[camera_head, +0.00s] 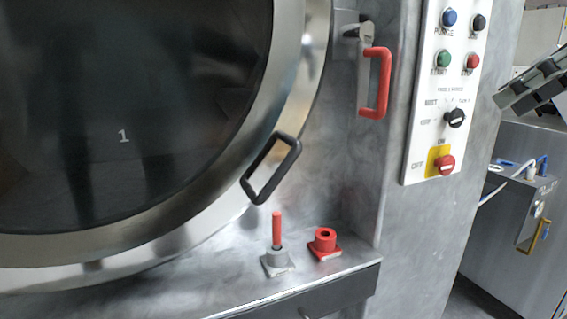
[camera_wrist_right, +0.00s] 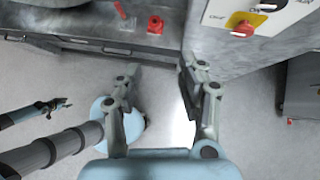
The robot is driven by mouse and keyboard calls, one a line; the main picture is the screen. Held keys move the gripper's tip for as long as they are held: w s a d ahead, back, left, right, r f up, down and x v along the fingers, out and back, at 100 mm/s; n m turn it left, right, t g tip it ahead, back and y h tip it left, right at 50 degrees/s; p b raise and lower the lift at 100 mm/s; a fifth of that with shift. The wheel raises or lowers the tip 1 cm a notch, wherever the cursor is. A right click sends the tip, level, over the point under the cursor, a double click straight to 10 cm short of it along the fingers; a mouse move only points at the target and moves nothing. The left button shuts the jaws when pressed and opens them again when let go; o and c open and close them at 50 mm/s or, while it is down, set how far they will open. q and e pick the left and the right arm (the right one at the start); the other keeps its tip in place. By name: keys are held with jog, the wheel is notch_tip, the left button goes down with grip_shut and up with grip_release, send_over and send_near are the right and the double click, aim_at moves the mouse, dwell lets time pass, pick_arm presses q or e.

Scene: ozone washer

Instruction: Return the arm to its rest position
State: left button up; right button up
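My right gripper (camera_head: 530,82) shows at the right edge of the head view, in front of the grey cabinet and to the right of the control panel. In the right wrist view its two fingers (camera_wrist_right: 160,68) are spread apart with nothing between them, only floor and the machine's side beyond. What looks like my left gripper (camera_wrist_right: 55,106) shows small at the left of the right wrist view; its fingers are too small to judge. It is outside the head view.
The washer's round door (camera_head: 120,130) has a black handle (camera_head: 270,168). A red handle (camera_head: 376,82) sits right of it. A red-topped pin (camera_head: 277,232) and a red socket (camera_head: 324,241) stand on the ledge. The control panel (camera_head: 420,120) and grey cabinet (camera_head: 500,245) stand at right.

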jog(key=w+a+f+m+t+y+b, duration=0.15)
jog(key=f+m+y, duration=0.35)
jog(key=f, duration=0.8)
jog(key=w+a+f+m+y+b, duration=0.1)
jog(key=w+a+f+m+y, duration=0.15)
jog(key=f+m, duration=0.75)
jog(key=s+d+f+m+t+h, duration=0.25)
jog(key=f+m, duration=0.25)
jog(key=f, duration=0.5)
jog(key=s+d+f+m+t+h+b, duration=0.1)
jog(key=f+m+h, duration=0.3)
jog(key=f, duration=0.5)
jog(key=s+d+f+m+t+h, duration=0.1)
jog(key=s+d+f+m, duration=0.1)
jog(key=f+m, duration=0.6)
jog(key=s+f+m+g+h, duration=0.5)
jog(key=s+f+m, duration=0.1)
jog(key=s+f, duration=1.5)
jog(key=s+a+f+m+g, duration=0.1)
jog(key=s+f+g, duration=0.3)
jog(key=s, duration=0.5)
jog(key=s+f+m+g+h, duration=0.1)
jog(key=s+f+m+g, duration=0.1)
jog(key=s, duration=0.7)
notch_tip(320, 180, down, 2)
jog(key=shift+s+a+f+m+g+b, duration=0.2)
jog(key=shift+s+a+m+g+b, duration=0.2)
jog(key=shift+g, duration=0.5)
